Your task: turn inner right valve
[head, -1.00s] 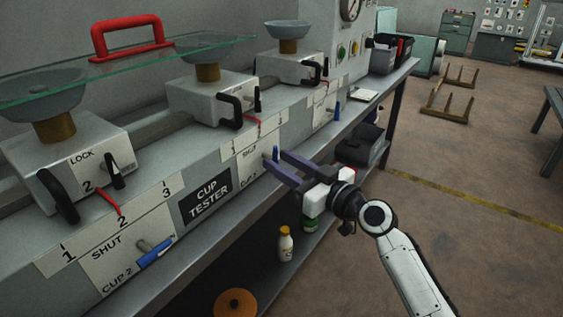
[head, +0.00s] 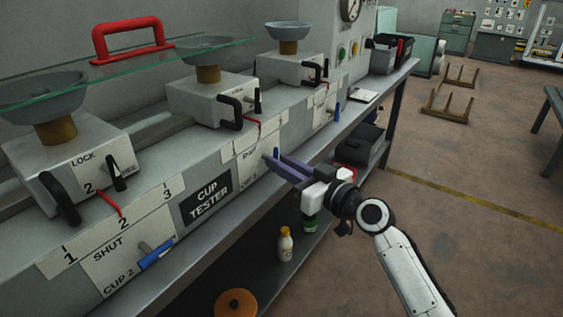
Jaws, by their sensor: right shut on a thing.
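The cup tester (head: 195,212) is a long grey bench unit with several cup stations. At the middle station, a small blue valve handle (head: 276,152) stands upright on the front panel, mostly hidden by my fingers. My right gripper (head: 276,161) has purple fingers and comes in from the right. It is shut on this blue handle. Another blue valve handle (head: 156,254) sits at the near-left station, tilted beside the word SHUT. A third blue handle (head: 337,109) stands upright at the far station. My left gripper is out of view.
Black clamp handles (head: 231,112) and red pointers stick out above the panel. A glass plate with a red handle (head: 132,38) lies over the cups. Bottles (head: 285,246) and an orange disc (head: 236,304) are on the lower shelf.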

